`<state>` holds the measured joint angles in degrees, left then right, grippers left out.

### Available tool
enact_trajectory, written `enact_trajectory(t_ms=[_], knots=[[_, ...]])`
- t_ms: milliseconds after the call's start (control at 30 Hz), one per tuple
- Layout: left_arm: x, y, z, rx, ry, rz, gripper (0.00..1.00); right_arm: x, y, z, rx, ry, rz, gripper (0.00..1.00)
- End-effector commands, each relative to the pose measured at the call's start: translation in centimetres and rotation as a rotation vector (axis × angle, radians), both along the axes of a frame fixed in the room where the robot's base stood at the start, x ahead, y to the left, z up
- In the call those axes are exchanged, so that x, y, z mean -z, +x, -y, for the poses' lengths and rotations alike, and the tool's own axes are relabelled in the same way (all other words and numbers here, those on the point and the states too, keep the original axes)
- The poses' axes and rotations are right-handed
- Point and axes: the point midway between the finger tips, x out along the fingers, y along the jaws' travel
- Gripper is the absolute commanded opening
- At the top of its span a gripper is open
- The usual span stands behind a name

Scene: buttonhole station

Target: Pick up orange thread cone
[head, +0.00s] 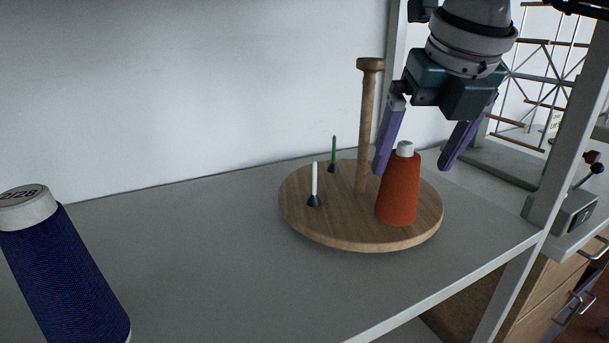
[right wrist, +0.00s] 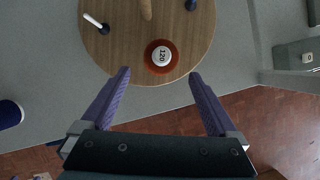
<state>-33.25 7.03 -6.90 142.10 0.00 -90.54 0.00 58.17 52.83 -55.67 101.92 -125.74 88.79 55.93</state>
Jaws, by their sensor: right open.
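The orange thread cone (head: 398,191) stands upright on the round wooden stand (head: 330,231), at its right side in the head view. Its white top is marked 120 in the right wrist view, where the cone (right wrist: 161,56) is seen from above. My right gripper (head: 413,169) is open and empty above the cone, pointing down, its purple fingers spread to either side. In the right wrist view the cone lies just beyond the fingertips (right wrist: 159,73), between their lines, with no contact visible.
A wooden post (head: 367,120) rises from the stand close to the cone. A white pin (head: 315,182) and a green pin (head: 334,151) stand on it too. A large blue thread cone (head: 67,275) is at the left. A grey upright (head: 575,115) stands at the right.

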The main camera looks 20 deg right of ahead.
Motion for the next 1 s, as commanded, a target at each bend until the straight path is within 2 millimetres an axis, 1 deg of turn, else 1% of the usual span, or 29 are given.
enact_trajectory(t_ms=[33, 133, 167, 200, 333, 600, 667, 1000], knots=[[-0.3, 0.0, 0.0, 0.001, 0.001, -0.001, 0.79, -0.2, 0.7, 0.2, 0.002, 0.002, 0.001, 0.95], [-0.5, 0.0, -0.1, 0.001, 0.003, -0.001, 0.79, -0.2, 2.1, 0.6, 0.003, 0.001, 0.0, 0.95], [-0.5, 0.0, -0.1, 0.001, 0.003, -0.001, 0.79, 0.4, 2.2, 0.6, 0.0, 0.001, -0.003, 0.95], [-0.4, 0.0, -0.1, 0.001, 0.003, -0.001, 0.79, 1.2, 2.4, 0.6, 0.0, 0.002, -0.006, 0.95], [-0.4, 0.0, -0.1, 0.001, 0.003, -0.001, 0.79, 2.5, 2.9, 0.8, -0.001, 0.001, -0.002, 0.95], [-0.4, 0.0, -0.1, 0.0, 0.002, -0.001, 0.79, 2.8, 3.1, 0.8, -0.003, 0.001, 0.0, 0.95], [-0.4, 0.0, 0.0, 0.001, 0.001, -0.001, 0.79, 2.8, 3.1, 0.8, -0.003, 0.001, -0.001, 0.89], [-0.4, 0.0, 0.2, -0.006, -0.007, 0.0, 0.79, 2.8, 3.0, 0.8, -0.001, 0.001, -0.001, 0.51]])
